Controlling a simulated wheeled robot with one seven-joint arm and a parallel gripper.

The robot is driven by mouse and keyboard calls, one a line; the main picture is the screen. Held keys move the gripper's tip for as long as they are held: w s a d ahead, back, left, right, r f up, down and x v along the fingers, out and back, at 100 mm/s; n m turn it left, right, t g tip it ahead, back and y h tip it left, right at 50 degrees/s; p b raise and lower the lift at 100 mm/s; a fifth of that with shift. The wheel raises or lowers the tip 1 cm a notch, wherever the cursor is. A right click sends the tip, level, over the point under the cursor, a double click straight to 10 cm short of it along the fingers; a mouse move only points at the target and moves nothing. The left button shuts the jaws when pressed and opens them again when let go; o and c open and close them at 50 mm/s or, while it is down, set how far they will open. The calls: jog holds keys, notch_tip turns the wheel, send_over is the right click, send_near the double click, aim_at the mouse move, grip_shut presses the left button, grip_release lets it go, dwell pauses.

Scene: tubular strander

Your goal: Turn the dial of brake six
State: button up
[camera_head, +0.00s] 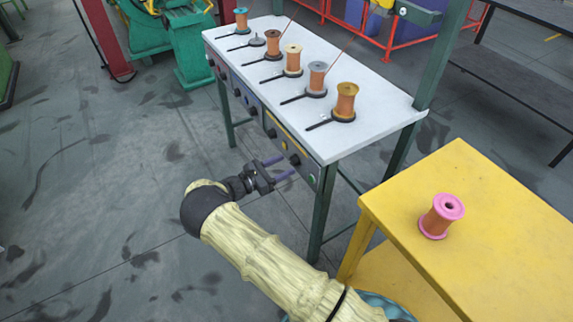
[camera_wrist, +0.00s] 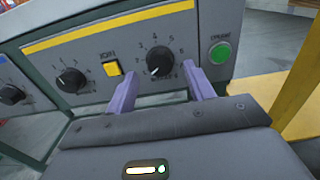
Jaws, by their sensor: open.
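In the wrist view a black dial (camera_wrist: 158,62) with a white mark and printed numbers around it sits on a grey panel. The lettering below it is too small to read surely as brake six. My gripper (camera_wrist: 159,73) is open, with one purple finger on each side of the dial's lower part; I cannot tell if they touch it. In the head view my gripper (camera_head: 288,165) points at the front panel under the white table, by its near end, where the same dial (camera_head: 295,159) shows.
A green button (camera_wrist: 219,53) is right of the dial; a yellow button (camera_wrist: 112,68) and another black dial (camera_wrist: 71,80) are left. Spools stand on the white table (camera_head: 375,100). A yellow table (camera_head: 485,195) with a pink-topped spool (camera_head: 441,215) stands at right.

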jog(key=v, duration=1.5)
jog(key=shift+b, duration=0.35)
jog(key=shift+s, duration=0.1)
